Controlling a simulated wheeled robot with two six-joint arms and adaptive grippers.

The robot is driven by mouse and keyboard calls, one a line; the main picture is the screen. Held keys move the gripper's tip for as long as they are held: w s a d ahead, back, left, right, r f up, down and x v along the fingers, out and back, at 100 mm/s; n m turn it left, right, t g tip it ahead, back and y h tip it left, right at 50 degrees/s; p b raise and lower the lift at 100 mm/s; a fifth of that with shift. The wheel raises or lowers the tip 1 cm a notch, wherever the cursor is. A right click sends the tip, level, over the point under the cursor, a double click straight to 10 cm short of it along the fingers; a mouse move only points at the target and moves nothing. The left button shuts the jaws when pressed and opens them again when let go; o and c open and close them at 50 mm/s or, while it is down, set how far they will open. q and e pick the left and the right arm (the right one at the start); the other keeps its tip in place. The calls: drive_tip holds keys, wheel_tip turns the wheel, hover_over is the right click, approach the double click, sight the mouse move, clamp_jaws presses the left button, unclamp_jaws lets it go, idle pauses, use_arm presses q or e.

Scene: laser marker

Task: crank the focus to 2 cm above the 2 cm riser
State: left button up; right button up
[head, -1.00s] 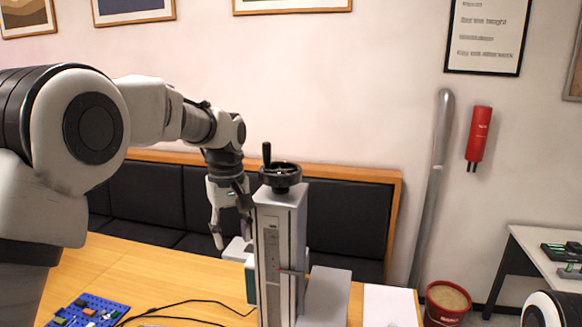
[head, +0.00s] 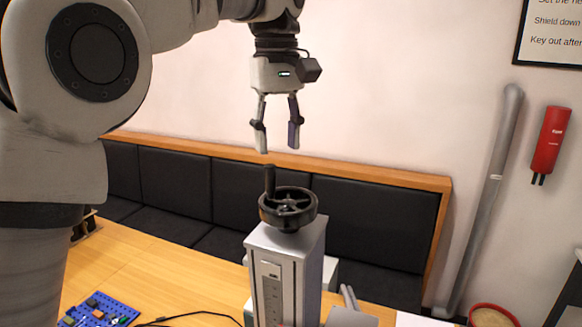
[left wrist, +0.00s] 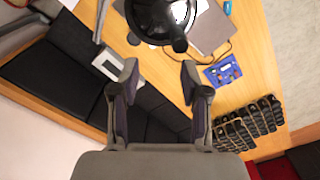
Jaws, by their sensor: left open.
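The laser marker's grey column (head: 284,270) stands on the wooden table, with a vertical scale on its front face. A black handwheel (head: 288,209) with an upright crank knob (head: 269,180) is on top of the column. My left gripper (head: 278,150) is open and empty, pointing down above the knob, with a gap between the fingertips and the knob. In the left wrist view the handwheel (left wrist: 160,15) is at the top edge, with the knob (left wrist: 180,45) just ahead of the open fingers (left wrist: 158,70). The riser cannot be made out. My right gripper is not in view.
A blue board with small parts (head: 99,310) lies at the front left of the table, with a black cable (head: 195,315) beside it. A black padded bench (head: 365,225) runs behind the table. A red bucket (head: 492,316) stands at the lower right.

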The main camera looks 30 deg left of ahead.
sight(269, 166)
use_arm(q)
drive_tip(key=s+f, duration=0.1)
drive_tip(key=s, duration=0.1)
drive_tip(key=s+f, duration=0.2)
drive_tip(key=shift+s+f, duration=0.1)
drive_tip(key=shift+s, duration=0.1)
drive_tip(key=f, duration=0.2)
drive_tip(key=shift+w+f+p, duration=0.3)
drive_tip(key=shift+w, duration=0.05)
drive_tip(key=shift+w+f, duration=0.6)
drive_tip(key=shift+w, duration=0.35)
drive_tip(key=shift+s+r, duration=0.3)
drive_tip(key=shift+s, duration=0.4)
clamp_jaws()
drive_tip(key=shift+w, duration=0.1)
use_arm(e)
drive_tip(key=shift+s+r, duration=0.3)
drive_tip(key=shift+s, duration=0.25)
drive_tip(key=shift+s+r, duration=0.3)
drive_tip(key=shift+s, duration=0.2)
